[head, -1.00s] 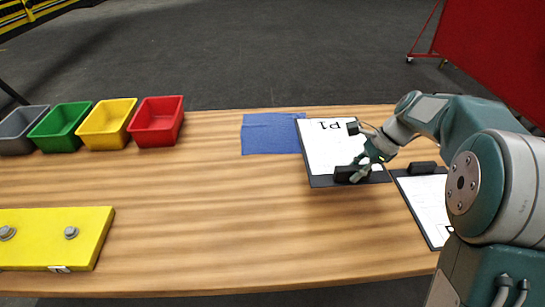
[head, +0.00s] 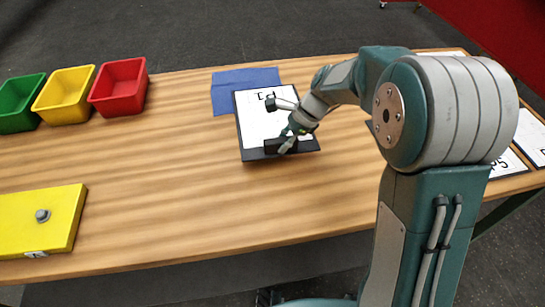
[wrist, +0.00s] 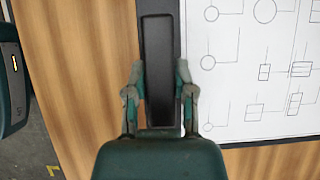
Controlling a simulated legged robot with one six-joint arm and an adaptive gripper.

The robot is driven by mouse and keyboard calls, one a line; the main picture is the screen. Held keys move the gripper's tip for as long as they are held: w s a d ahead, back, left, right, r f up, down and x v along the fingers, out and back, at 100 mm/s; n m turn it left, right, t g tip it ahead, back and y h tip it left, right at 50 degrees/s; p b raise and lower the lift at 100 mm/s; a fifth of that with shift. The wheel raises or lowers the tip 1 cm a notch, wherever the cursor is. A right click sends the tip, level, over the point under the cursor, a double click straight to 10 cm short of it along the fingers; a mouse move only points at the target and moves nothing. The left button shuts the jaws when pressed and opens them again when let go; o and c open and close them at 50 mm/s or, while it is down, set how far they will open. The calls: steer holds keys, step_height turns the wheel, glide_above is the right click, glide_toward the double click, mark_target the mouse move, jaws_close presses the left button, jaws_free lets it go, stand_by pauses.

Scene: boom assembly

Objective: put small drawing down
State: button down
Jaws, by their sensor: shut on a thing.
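The small drawing, a white sheet marked P1 on a dark clipboard (head: 258,120), is over the middle of the wooden table. It covers the front right part of a blue cloth (head: 240,78). My gripper (head: 288,143) is at the clipboard's near edge, shut on its black clip. In the wrist view, my gripper's fingers (wrist: 160,72) lie on either side of the black clip (wrist: 158,45), and the drawn sheet (wrist: 245,75) shows to the right. I cannot tell whether the clipboard touches the table or hovers just above it.
Green (head: 20,105), yellow (head: 63,97) and red (head: 118,90) bins stand at the back left. A yellow block (head: 35,222) lies at the front left. More sheets (head: 510,165) lie at the right, partly behind my arm. The table (head: 170,180) left of the clipboard is clear.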

mark_target(267, 166)
steer(key=x, duration=0.3)
steer(key=shift+s+a+r, duration=0.1)
steer(key=shift+a+r, duration=0.05)
steer(key=shift+s+a+f, duration=0.1)
steer(key=shift+a+f, duration=0.05)
steer(key=shift+f, duration=0.8)
steer(key=shift+s+a+f, duration=0.1)
steer(key=shift+f, duration=0.85)
steer(key=shift+c, duration=2.2)
jaws_free()
steer(key=shift+f, duration=0.1)
steer(key=shift+w, duration=0.1)
